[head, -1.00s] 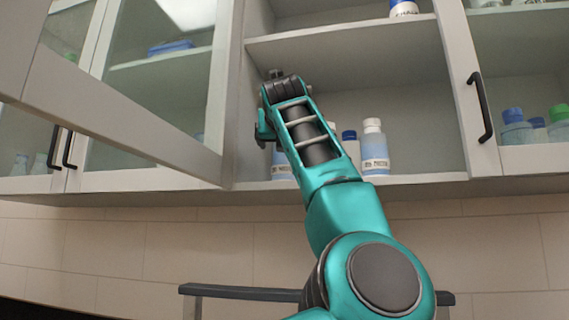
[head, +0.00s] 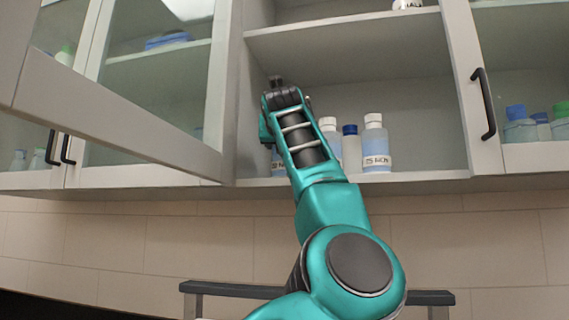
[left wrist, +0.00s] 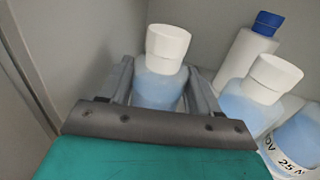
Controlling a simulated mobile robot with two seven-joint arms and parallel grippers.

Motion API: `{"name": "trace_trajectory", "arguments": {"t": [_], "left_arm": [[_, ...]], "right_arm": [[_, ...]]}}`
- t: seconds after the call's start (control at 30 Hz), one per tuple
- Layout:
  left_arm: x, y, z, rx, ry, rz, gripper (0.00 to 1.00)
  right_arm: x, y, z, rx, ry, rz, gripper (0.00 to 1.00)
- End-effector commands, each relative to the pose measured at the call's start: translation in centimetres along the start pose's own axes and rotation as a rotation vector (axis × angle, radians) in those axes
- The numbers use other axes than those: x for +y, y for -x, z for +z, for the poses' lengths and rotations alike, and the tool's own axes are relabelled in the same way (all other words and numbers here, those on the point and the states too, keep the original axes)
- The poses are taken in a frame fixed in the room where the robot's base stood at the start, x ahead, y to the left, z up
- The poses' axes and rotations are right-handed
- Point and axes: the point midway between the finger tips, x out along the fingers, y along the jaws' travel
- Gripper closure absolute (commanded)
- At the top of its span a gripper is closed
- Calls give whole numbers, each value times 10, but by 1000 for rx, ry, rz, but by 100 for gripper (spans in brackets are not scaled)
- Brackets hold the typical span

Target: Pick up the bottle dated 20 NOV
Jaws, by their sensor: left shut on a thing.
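My left gripper (left wrist: 160,88) is shut on a white-capped bottle (left wrist: 162,50) with pale blue contents, in the left corner of the open cabinet's lower shelf. Its fingers are on both sides of the bottle below the cap. No label shows on it in the left wrist view, so I cannot read its date. In the head view my arm hides most of this bottle; a sliver (head: 279,160) shows left of the arm. A white-capped bottle (head: 376,148) to the right has a label that seems to read 25 NOV. My right gripper is not in view.
Between them stand another white-capped bottle (left wrist: 258,92) and a white blue-capped bottle (left wrist: 245,52). The cabinet side wall is close left of the gripper. An open door (head: 120,120) hangs at the left. The upper shelf (head: 340,22) is above. The lower shelf's right part is clear.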

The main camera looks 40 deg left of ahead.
Motion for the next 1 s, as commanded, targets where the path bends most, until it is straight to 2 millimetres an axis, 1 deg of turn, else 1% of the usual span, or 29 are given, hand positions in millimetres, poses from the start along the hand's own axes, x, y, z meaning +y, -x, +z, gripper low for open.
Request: {"name": "trace_trajectory", "arguments": {"t": [0.03, 0.2, 0.27, 0.47, 0.6, 0.77, 0.87, 0.93, 1.0], "left_arm": [[0, 0, 0, 0, 0, 0, 56], [0, 0, 0, 0, 0, 0, 72], [0, 1, 1, -3, 0, 0, 77], [0, 1, 2, -3, 0, 0, 77], [0, 1, 6, -3, 1, 0, 77], [0, 1, 23, -4, 0, -1, 77], [1, 1, 42, -4, -1, 0, 77], [2, 1, 59, -5, 0, 0, 77], [1, 1, 66, -4, -1, 0, 77]], "right_arm": [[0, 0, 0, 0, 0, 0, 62], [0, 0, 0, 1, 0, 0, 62], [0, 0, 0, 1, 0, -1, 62], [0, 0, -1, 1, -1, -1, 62], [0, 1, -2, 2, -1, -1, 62], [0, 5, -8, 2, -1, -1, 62], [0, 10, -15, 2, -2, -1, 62], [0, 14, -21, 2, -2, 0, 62], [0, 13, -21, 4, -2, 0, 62]]}}
